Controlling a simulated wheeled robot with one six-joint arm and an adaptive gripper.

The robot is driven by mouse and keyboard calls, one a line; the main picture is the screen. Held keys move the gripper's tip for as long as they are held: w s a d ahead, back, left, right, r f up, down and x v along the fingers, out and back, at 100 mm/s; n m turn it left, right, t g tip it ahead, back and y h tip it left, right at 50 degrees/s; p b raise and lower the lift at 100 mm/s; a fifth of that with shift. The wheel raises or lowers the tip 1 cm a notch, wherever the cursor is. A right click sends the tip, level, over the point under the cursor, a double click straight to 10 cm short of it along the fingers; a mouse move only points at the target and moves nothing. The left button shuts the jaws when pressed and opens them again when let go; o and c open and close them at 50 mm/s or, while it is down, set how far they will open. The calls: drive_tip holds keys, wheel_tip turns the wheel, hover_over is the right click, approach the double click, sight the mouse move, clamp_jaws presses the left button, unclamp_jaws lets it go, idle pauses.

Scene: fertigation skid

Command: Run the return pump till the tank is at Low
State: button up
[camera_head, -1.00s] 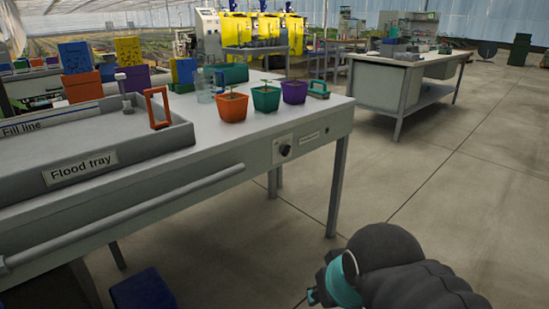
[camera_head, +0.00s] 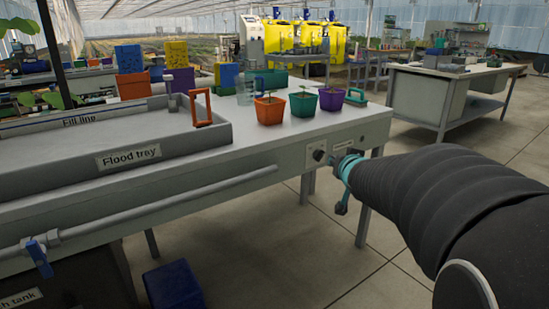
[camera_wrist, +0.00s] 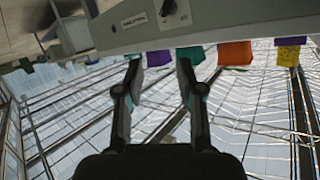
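A dark rotary knob (camera_head: 320,155) sits on a small light panel at the front of the flood-tray bench; it also shows at the top of the wrist view (camera_wrist: 168,8). A label plate (camera_wrist: 135,20) is beside it, too small to read. My gripper (camera_head: 345,166) is just right of the knob in the head view. In the wrist view my gripper (camera_wrist: 160,72) has its two fingers apart with nothing between them, and the knob lies beyond the fingertips. A tank label (camera_head: 20,298), partly cut off, shows at the lower left; no liquid level can be seen.
The flood tray (camera_head: 128,158) lies on the bench. Orange, green and purple pots (camera_head: 332,99) stand on the bench top above the knob. A pipe with a blue valve handle (camera_head: 38,258) runs along the front. A blue box (camera_head: 172,287) is below. Floor at right is clear.

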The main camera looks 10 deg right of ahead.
drive_tip(key=w+d+f+t+y, duration=0.2)
drive_tip(key=w+d+f+y, duration=0.1)
drive_tip(key=w+d, duration=0.35)
drive_tip(key=t+y, duration=0.1)
drive_tip(key=y, duration=0.6)
approach(319, 155)
drive_tip(key=x, duration=0.7)
drive_tip(key=shift+w+f, duration=0.2)
drive_tip(key=shift+w, duration=0.25)
clamp_jaws()
